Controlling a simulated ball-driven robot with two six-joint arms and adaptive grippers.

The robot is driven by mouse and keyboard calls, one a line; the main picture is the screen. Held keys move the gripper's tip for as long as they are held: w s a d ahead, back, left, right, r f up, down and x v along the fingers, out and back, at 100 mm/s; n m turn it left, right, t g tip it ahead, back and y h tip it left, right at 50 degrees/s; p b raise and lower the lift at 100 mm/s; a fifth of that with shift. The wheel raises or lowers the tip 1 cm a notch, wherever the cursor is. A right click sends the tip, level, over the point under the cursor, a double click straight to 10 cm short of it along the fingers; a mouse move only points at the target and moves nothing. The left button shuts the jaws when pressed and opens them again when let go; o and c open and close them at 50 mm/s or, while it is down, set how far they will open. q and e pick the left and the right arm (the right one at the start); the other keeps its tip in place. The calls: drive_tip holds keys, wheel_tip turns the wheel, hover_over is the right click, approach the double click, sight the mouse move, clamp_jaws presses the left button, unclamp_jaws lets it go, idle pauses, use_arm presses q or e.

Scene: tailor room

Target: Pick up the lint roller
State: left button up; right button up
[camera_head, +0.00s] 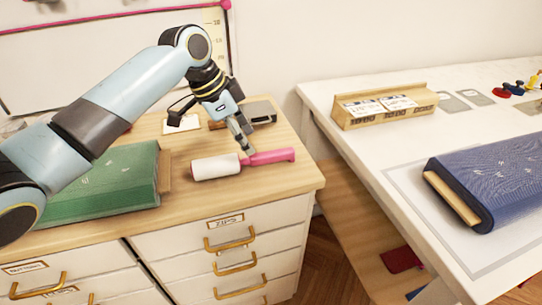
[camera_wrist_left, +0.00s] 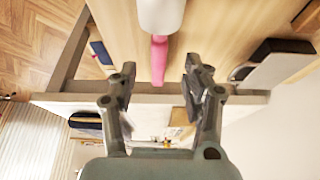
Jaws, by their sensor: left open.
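The lint roller lies on the wooden top of the drawer cabinet, its white roll (camera_head: 216,167) to the left and its pink handle (camera_head: 272,156) to the right. My left gripper (camera_head: 246,147) reaches down from above, its fingertips by the joint of roll and handle in the head view. In the left wrist view, the white roll (camera_wrist_left: 161,14) is at the top edge. The pink handle (camera_wrist_left: 159,58) points down between the two spread fingers of my left gripper (camera_wrist_left: 157,78), with a gap on each side. My right gripper is not in view.
A green fabric bolt (camera_head: 105,183) lies left of the roller. A dark-and-grey box (camera_head: 258,111) stands behind. The cabinet's front edge (camera_head: 290,193) is close to the roller. Across a gap, a white table (camera_head: 375,158) holds a blue fabric bolt (camera_head: 505,176) and a wooden card holder (camera_head: 385,107).

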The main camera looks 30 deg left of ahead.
sight(256, 155)
use_arm(q)
drive_tip(key=x, duration=0.6)
drive_tip(key=shift+w+d+f, duration=0.15)
drive_tip(key=shift+d+f, duration=0.05)
drive_tip(key=shift+f, duration=0.15)
clamp_jaws()
